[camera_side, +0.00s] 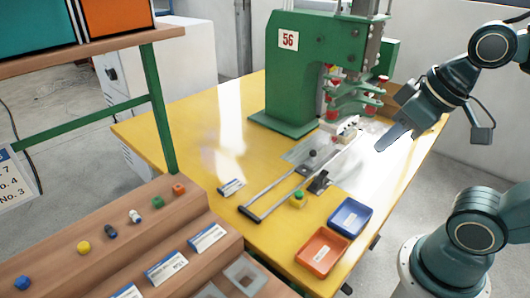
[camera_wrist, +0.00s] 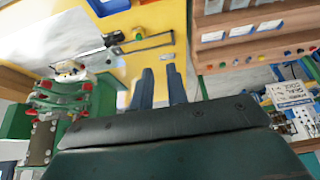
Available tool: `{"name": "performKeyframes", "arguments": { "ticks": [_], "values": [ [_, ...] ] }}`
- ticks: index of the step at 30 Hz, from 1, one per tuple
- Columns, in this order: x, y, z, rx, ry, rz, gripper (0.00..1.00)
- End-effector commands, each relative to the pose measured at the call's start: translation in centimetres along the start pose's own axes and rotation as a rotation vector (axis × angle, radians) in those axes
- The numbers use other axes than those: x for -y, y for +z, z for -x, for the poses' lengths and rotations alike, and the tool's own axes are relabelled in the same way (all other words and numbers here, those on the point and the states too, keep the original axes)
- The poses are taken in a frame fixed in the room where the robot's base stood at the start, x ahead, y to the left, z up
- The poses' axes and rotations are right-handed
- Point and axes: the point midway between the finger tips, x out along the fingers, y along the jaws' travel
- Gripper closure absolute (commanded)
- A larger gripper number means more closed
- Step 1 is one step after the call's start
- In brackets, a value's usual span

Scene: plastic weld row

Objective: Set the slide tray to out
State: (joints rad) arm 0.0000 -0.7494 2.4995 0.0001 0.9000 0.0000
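The slide tray (camera_side: 311,153) is a pale plate with a dark knob. It lies between two metal rails (camera_side: 283,187) running from under the green press (camera_side: 285,75) to a dark end bar at the table's front. A white fixture with small parts (camera_side: 346,127) sits at the press end, below the press head; it also shows in the wrist view (camera_wrist: 70,73). A black block (camera_side: 320,182) stands beside the rails. My gripper (camera_side: 386,142) is above the table, right of the press head, apart from the tray. In the wrist view its two fingers (camera_wrist: 162,87) are apart and empty.
A green-and-yellow button (camera_side: 298,200) stands right of the rails. A stepped wooden rack (camera_side: 150,240) holds small coloured parts.

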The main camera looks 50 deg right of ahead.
Motion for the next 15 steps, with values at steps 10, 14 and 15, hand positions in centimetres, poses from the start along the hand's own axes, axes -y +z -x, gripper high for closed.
{"name": "performKeyframes", "arguments": {
  "ticks": [10, 14, 15],
  "values": [
    [-1.0, -2.8, 0.0, 0.033, 0.027, -0.031, 0.51],
    [-1.9, -5.2, -0.3, 0.061, 0.050, -0.059, 0.51],
    [-2.2, -6.0, -0.5, 0.070, 0.057, -0.069, 0.51]
  ]
}}
